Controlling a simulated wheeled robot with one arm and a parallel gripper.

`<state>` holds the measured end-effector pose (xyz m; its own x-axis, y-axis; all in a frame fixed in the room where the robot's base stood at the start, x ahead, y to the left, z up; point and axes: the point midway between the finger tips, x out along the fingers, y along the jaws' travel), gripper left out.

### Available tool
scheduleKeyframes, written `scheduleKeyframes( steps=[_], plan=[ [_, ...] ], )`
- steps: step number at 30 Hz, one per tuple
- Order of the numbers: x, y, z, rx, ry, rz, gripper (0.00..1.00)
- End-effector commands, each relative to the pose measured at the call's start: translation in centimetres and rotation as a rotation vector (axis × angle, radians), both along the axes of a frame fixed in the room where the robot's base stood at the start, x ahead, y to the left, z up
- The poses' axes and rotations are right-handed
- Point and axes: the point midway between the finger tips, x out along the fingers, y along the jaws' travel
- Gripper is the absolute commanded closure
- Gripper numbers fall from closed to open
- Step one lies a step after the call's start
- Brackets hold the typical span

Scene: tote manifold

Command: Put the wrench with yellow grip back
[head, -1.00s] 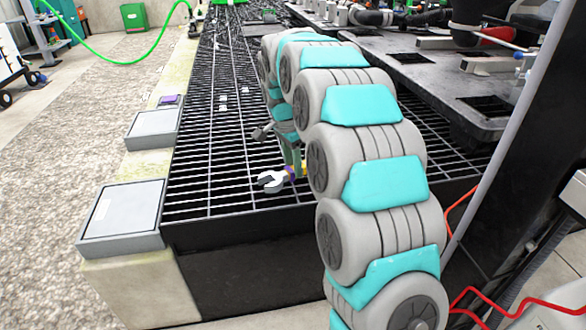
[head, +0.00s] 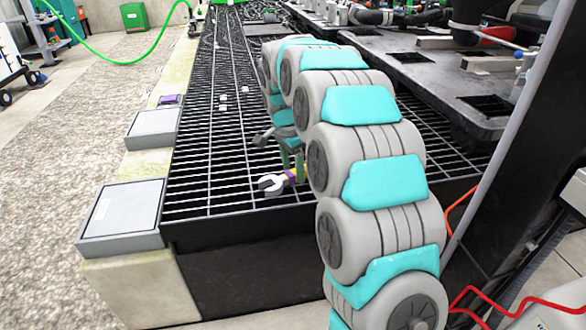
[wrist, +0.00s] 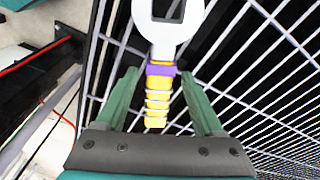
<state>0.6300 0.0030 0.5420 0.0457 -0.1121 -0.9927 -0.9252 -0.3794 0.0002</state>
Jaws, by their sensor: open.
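The wrench with yellow grip (wrist: 157,100) has a pale metal head, a purple collar and a ribbed yellow handle. In the wrist view it lies between the two green fingers of my gripper (wrist: 165,88), with a gap on each side. The fingers are open and do not appear to touch it. In the head view the wrench head (head: 271,184) shows over the black grating near its front edge, left of my arm. I cannot tell whether the wrench touches the grating.
The black grating (head: 212,150) runs away to the back. Two grey boxes (head: 122,212) sit along its left edge, with a small purple item (head: 169,99) farther back. A dark bench (head: 440,75) with equipment stands at right. Red cables (head: 510,302) lie lower right.

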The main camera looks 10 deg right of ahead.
Motion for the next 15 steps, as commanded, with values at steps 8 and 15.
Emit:
scheduleKeyframes(
  steps=[8, 15],
  plan=[
    [-0.1, 0.2, 2.5, -0.001, -0.001, 0.0, 0.31],
    [-0.3, 0.8, 7.7, 0.0, -0.003, -0.001, 0.31]
  ],
)
